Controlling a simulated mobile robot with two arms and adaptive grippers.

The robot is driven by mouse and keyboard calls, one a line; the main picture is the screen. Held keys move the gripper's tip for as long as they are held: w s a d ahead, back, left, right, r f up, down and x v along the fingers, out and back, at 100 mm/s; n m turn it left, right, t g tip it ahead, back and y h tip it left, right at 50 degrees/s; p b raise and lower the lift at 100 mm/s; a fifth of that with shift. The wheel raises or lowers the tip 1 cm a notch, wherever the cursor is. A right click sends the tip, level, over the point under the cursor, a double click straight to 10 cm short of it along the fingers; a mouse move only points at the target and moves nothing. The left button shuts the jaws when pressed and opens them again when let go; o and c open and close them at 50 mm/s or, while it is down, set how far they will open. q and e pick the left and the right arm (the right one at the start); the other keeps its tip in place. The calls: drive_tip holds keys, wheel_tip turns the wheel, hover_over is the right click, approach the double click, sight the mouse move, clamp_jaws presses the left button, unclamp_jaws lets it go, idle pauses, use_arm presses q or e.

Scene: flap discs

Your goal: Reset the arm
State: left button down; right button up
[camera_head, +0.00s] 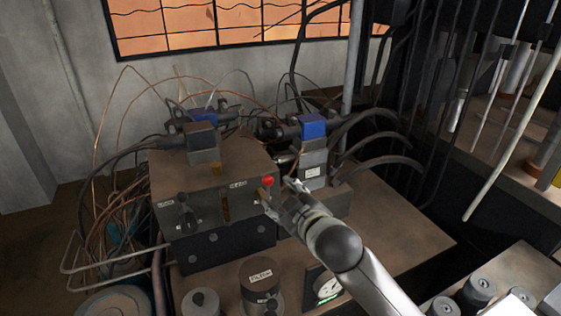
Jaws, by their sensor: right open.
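My right gripper (278,192) shows near the middle of the head view, its grey arm coming in from the lower right. Its jaws are open. The fingertips are close to a small red knob (268,182) on the front right of a dark metal box (215,180). I cannot tell whether they touch it. The gripper's wrist covers part of the unit to the right of the box. My left gripper is not in view.
Blue-topped valve blocks (313,127) with dark hoses stand behind. Thin copper wires crowd the left. A round labelled canister (260,281) and a gauge (327,288) stand in front. The brown tabletop (405,228) to the right is bare. Vertical pipes and rods stand at the right.

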drive_tip(key=s+d+f+m+g+h, duration=0.25)
drive_tip(key=s+d+f, duration=0.45)
drive_tip(key=s, duration=0.4)
drive_tip(key=s+d+f+m+g+h, duration=0.1)
drive_tip(key=s+d+f+m+g, duration=0.35)
drive_tip(key=s+f, duration=0.55)
drive_tip(key=s+d+f+m+g+h, duration=0.25)
drive_tip(key=s+d+f, duration=0.4)
drive_tip(key=s, duration=0.65)
wheel_tip(320, 180, down, 29)
drive_tip(key=s+g+b, duration=0.2)
drive_tip(key=b, duration=0.1)
use_arm(q)
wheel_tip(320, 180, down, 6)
drive_tip(key=b, duration=0.2)
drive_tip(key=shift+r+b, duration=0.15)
drive_tip(key=shift+b, duration=0.2)
use_arm(e)
drive_tip(key=s+d+f+g, duration=0.1)
drive_tip(key=s+d+f, duration=0.2)
drive_tip(key=s+f, duration=1.4)
drive_tip(key=shift+f+y, duration=0.3)
drive_tip(key=shift+f, duration=0.6)
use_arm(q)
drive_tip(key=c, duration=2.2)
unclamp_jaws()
use_arm(e)
drive_tip(key=shift+d, duration=0.1)
